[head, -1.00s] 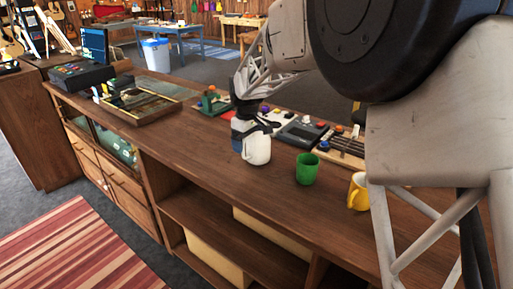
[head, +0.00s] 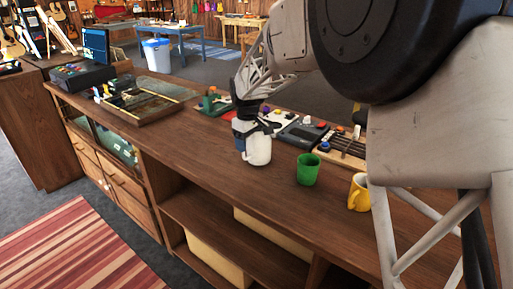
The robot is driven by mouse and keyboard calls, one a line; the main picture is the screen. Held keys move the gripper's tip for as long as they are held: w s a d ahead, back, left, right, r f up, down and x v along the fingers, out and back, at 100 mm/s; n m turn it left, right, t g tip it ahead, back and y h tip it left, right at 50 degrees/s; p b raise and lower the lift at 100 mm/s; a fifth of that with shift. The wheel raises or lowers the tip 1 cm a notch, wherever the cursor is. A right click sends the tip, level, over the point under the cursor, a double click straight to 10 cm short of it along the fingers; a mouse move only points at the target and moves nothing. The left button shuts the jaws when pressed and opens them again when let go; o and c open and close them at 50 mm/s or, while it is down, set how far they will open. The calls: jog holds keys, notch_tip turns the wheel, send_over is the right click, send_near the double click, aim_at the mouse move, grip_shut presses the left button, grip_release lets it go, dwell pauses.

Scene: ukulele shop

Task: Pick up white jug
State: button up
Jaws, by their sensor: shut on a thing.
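The white jug (head: 258,152) stands upright on or just above the wooden counter, in the middle of the head view. My gripper (head: 246,134) reaches down over it from above and behind and is shut on it. The gripper's dark body and a blue-grey part cover the jug's top and left side. I cannot tell whether the jug's base touches the counter.
A green cup (head: 308,169) stands to the right of the jug, with a yellow mug (head: 359,192) farther right. Pedal-like boxes (head: 302,134) lie behind. A wooden tray (head: 150,101) sits to the left. The counter (head: 200,150) is clear left of the jug.

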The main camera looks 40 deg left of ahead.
jog(key=shift+r, duration=5.1)
